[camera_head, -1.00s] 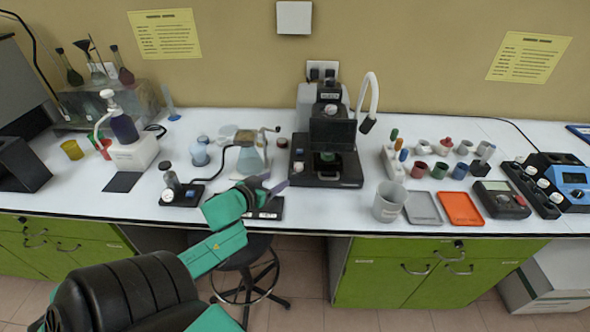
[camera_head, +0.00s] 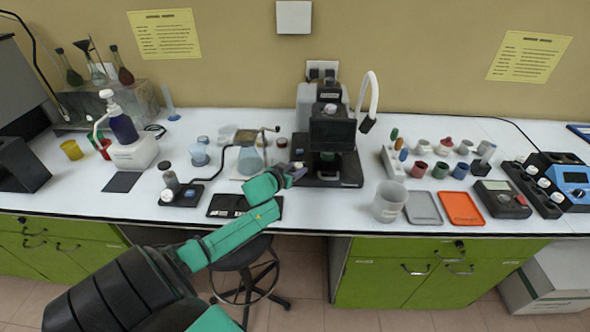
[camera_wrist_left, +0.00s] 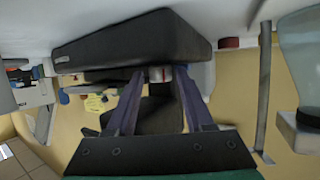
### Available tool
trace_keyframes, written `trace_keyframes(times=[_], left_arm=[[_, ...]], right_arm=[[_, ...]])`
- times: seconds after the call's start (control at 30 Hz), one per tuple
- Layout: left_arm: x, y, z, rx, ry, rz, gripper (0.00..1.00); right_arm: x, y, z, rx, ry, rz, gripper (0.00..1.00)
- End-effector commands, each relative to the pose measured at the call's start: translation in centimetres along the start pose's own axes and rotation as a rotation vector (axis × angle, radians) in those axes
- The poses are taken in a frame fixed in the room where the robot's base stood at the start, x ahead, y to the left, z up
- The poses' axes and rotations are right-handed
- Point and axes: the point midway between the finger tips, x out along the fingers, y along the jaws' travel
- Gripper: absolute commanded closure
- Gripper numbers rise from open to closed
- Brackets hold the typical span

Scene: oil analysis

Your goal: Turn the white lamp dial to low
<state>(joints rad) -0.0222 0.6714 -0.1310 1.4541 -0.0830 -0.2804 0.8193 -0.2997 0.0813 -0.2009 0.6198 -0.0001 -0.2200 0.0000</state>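A black microscope-like device (camera_head: 326,172) stands at the back centre, with a white gooseneck lamp (camera_head: 373,90) rising at its right. My left gripper (camera_head: 300,172) is at the left front of the device's base. In the left wrist view the two purple-grey fingers (camera_wrist_left: 158,80) are apart. A small white round part with a red mark (camera_wrist_left: 160,73), possibly the dial, shows between the fingertips beside the dark base (camera_wrist_left: 135,38). I cannot tell whether the fingers touch it. The dial's setting cannot be read. My right gripper is not in view.
A conical flask (camera_head: 250,161) and a flat black pad (camera_head: 228,205) are left of the device. The bench front edge lies below my left forearm.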

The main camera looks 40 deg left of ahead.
Motion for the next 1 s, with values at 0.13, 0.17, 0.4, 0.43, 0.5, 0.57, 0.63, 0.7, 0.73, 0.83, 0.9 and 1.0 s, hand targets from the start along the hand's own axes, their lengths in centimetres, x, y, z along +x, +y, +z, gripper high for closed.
trace_keyframes(times=[0.13,0.17,0.4,0.43,0.5,0.57,0.63,0.7,0.73,0.83,0.9,1.0], left_arm=[[0.0,0.0,0.0,0.000,0.000,0.000,1.00],[0.0,0.0,0.0,0.000,0.000,0.000,1.00],[-0.1,0.0,0.0,0.007,0.000,0.015,1.00],[-0.1,-0.1,-0.1,0.011,-0.001,0.020,1.00],[-0.1,-0.1,-0.1,0.018,0.000,0.038,1.00],[-0.1,-0.2,-0.1,0.028,-0.001,0.059,1.00],[-0.1,-0.4,-0.1,0.043,-0.001,0.090,1.00],[0.0,-0.6,-0.1,0.061,-0.001,0.129,1.00],[0.0,-0.7,-0.1,0.071,-0.002,0.148,1.00],[0.1,-1.0,0.1,0.103,-0.001,0.218,1.00],[0.3,-1.2,0.3,0.128,0.001,0.274,1.00],[0.5,-1.6,0.3,0.162,0.006,0.355,1.00]], right_arm=[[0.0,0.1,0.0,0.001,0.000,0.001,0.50],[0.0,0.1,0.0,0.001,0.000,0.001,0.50],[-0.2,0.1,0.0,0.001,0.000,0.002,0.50],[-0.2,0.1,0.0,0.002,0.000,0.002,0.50],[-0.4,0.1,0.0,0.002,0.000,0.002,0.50],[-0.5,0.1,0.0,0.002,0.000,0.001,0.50],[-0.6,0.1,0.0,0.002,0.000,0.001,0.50],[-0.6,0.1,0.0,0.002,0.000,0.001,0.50],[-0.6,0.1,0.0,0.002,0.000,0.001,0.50],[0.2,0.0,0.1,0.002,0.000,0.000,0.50],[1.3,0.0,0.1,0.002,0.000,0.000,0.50],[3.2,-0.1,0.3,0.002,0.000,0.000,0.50]])
